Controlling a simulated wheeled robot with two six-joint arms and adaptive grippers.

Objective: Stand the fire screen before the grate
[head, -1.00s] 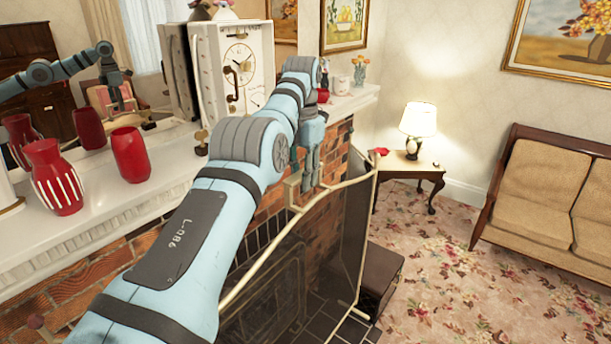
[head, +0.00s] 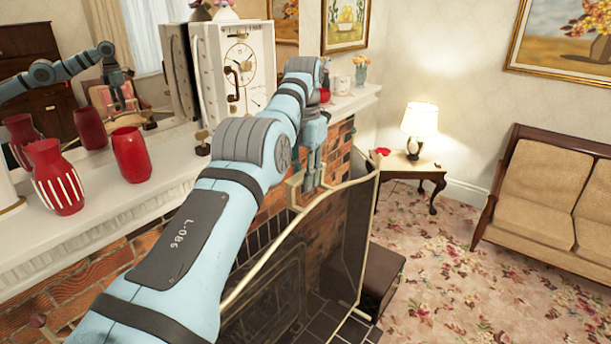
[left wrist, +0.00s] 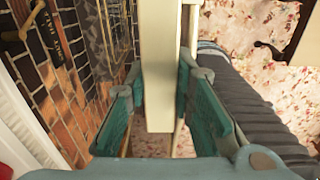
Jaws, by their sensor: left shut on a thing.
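The fire screen has a cream frame (head: 262,268) and dark see-through mesh panels (head: 345,235). It stands upright in front of the brick fireplace, with its side panel angled out. My left gripper (head: 314,180) is at the top of the screen. In the left wrist view, its teal fingers (left wrist: 160,100) are on both sides of a cream bar of the screen (left wrist: 160,60). The black bars of the grate (head: 257,240) show partly behind the screen and my arm. The screen's lower edge is partly out of the picture. My right gripper is not in view.
The white mantel (head: 95,205) holds red vases (head: 130,155) and a white clock (head: 238,70) close to my arm. A dark box (head: 382,280) stands right beside the screen. A lamp table (head: 415,172) and a sofa (head: 545,190) are farther right, with open carpet (head: 450,270) between.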

